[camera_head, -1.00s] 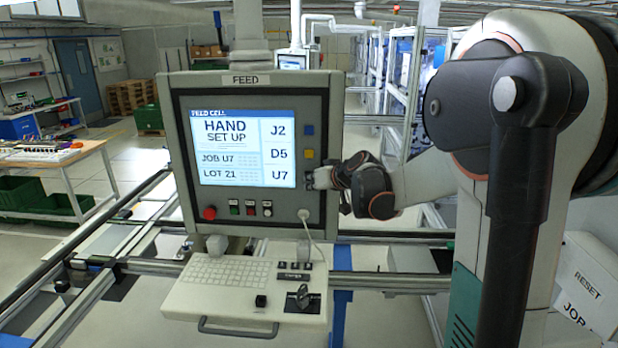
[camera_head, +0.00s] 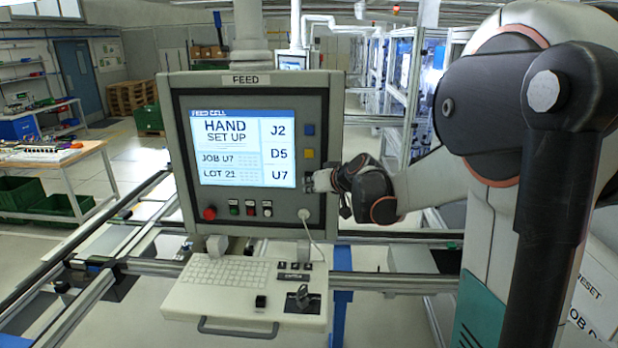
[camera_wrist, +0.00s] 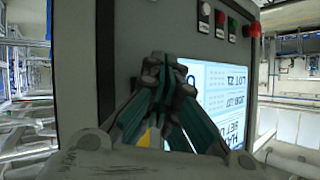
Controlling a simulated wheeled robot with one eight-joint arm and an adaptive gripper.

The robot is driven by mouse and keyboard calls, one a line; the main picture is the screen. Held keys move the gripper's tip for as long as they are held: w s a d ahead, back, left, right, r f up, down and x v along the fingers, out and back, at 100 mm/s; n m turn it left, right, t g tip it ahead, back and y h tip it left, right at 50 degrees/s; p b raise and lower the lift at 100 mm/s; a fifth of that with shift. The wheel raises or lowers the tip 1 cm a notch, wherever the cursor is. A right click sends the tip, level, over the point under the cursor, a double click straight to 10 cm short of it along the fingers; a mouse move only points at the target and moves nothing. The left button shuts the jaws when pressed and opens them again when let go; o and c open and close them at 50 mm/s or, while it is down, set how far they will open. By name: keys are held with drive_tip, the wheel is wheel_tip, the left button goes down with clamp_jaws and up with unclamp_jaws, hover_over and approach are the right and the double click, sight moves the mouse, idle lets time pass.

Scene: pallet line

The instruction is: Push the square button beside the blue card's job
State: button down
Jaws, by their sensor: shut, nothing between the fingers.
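The feed panel (camera_head: 258,80) stands ahead, with its lit screen (camera_head: 240,148) showing "JOB U7", "LOT 21" and the rows J2, D5 and U7. A blue square button (camera_head: 309,130) is beside J2 and a yellow one (camera_head: 309,154) beside D5. My gripper (camera_head: 308,181) is shut and empty at the panel face, level with U7, and covers the spot beside that row. In the wrist view, the shut fingertips (camera_wrist: 168,66) point at the panel beside the upside-down screen; yellow shows behind them. I cannot tell whether they touch. No blue card can be made out.
A red stop knob (camera_head: 209,213) and several small controls sit below the screen. A keyboard shelf (camera_head: 245,317) juts out beneath, and a white cable (camera_head: 312,232) hangs at its right. Rails (camera_head: 400,283) run across behind. White boxes (camera_head: 597,295) stand at the lower right.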

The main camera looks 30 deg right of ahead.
drive_tip(key=s+a, duration=0.1)
drive_tip(key=s, duration=0.1)
drive_tip(key=s+a, duration=0.1)
drive_tip(key=s, duration=0.1)
drive_tip(key=shift+a, duration=0.4)
idle(0.9)
